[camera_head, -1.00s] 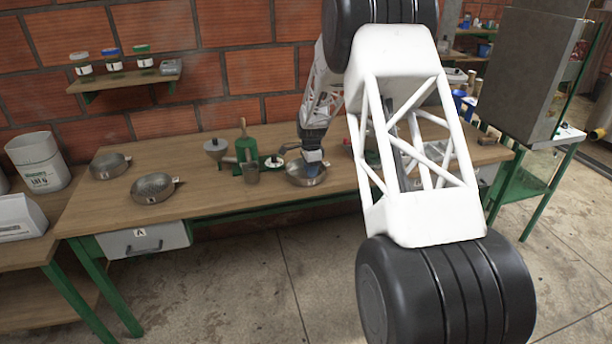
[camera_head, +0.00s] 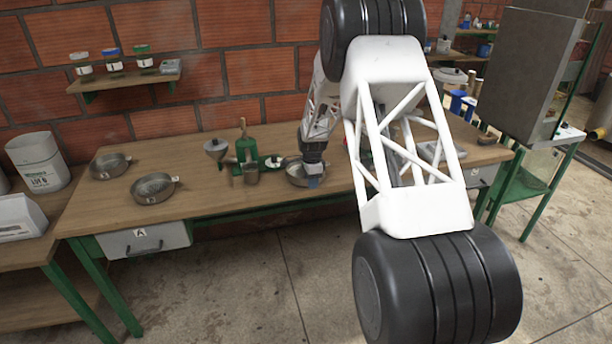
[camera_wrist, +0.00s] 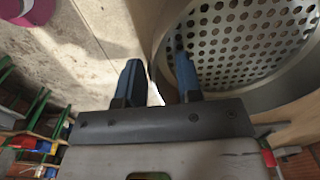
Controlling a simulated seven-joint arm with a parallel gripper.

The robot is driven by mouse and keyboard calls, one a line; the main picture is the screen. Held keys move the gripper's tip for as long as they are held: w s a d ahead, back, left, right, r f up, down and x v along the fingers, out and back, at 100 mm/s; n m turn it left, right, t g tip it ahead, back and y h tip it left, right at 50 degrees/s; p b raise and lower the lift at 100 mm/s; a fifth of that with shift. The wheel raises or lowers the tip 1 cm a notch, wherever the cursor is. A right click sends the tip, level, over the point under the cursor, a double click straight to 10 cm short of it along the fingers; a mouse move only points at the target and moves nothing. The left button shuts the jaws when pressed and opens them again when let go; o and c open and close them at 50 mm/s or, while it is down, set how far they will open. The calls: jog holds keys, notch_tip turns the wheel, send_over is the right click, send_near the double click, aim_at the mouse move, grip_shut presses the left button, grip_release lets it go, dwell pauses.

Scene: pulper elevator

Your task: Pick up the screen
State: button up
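A round metal screen (camera_head: 296,174) with a raised rim lies on the wooden table, under my gripper (camera_head: 314,181). In the wrist view the screen (camera_wrist: 240,40) shows its perforated floor at the upper right. My gripper (camera_wrist: 159,80) has two blue fingers with a clear gap between them. The right finger overlaps the inside of the screen and the left finger is outside it. The rim runs towards the gap; whether either finger touches it I cannot tell. My wrist hides part of the screen in the head view.
Two similar round pans, one at the far left (camera_head: 110,167) and one nearer (camera_head: 154,189), sit on the table (camera_head: 215,205). The table's front edge is close.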

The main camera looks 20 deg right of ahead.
grip_shut()
jog(key=shift+r, duration=0.1)
dwell(0.4)
jog(key=shift+r, duration=0.75)
notch_tip(320, 180, up, 2)
jog(key=shift+r, duration=0.1)
jog(key=s+a+r, duration=0.1)
jog(key=s+a, duration=0.1)
jog(key=s, duration=1.3)
jog(key=shift+s, duration=0.4)
jog(key=shift+d+r, duration=0.1)
